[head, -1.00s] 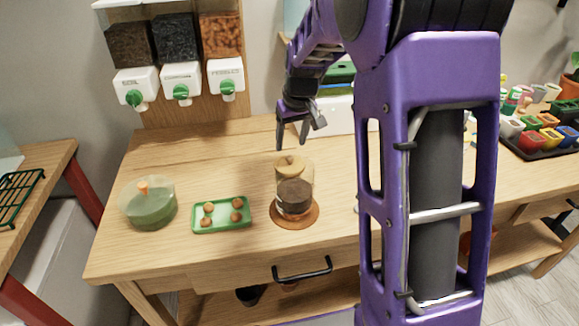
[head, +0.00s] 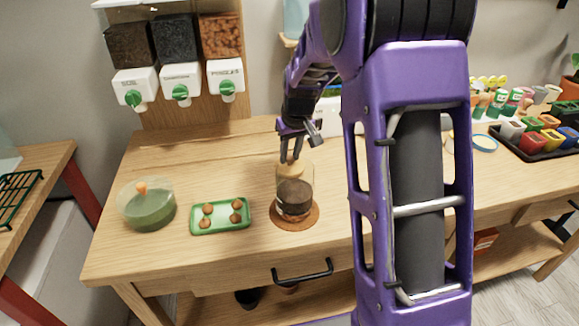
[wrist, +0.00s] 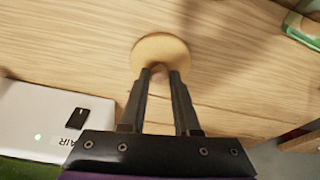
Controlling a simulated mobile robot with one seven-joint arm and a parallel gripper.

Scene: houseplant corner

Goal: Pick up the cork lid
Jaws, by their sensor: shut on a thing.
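The round tan cork lid (head: 292,171) is at the mouth of a clear glass jar (head: 308,186) with dark soil inside. The jar stands on a round brown mat (head: 312,220). My gripper (head: 291,160) comes down from above onto the lid, its fingers shut on the knob on top. In the wrist view the lid (wrist: 160,47) is a pale disc at the fingertips (wrist: 161,72), and it hides the jar below. I cannot tell whether the lid rests on the rim or is slightly raised.
A green tray (head: 194,229) with several brown balls lies left of the jar. Dispensers (head: 180,85) stand at the back. A white box (wrist: 40,115) is near my gripper. Colored pots (head: 535,140) stand at the right.

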